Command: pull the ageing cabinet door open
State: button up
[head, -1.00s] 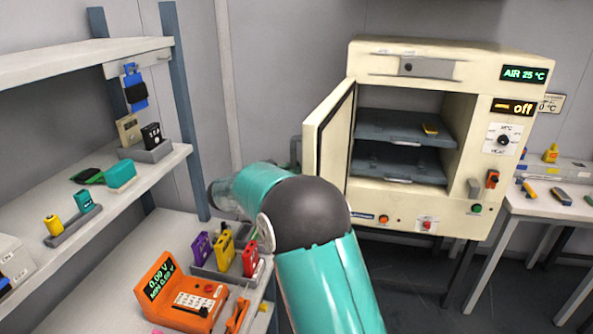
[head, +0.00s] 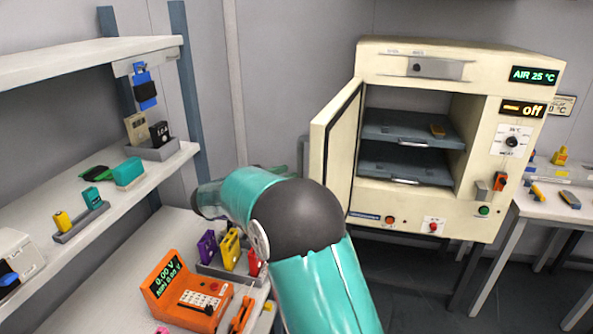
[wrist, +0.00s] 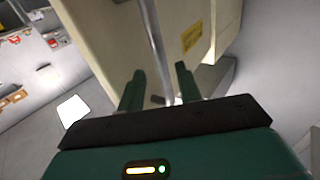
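The cream ageing cabinet (head: 432,218) stands at the right in the head view. Its door (head: 332,148) stands swung out to the left, so the inside shows. In the wrist view the door's cream outer face (wrist: 105,40) fills the upper middle, with a long grey bar handle (wrist: 156,45) in front of it. My gripper (wrist: 160,88) has its two green fingers apart, one on each side of the bar, with gaps between. Whether either finger touches the bar cannot be told. In the head view my arm hides the gripper and the handle.
A rack (head: 150,185) and a bench with an orange meter (head: 185,292) stand left. A white table (head: 540,205) stands right of the cabinet.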

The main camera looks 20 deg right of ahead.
jog(key=v, duration=0.8)
jog(key=shift+r, duration=0.1)
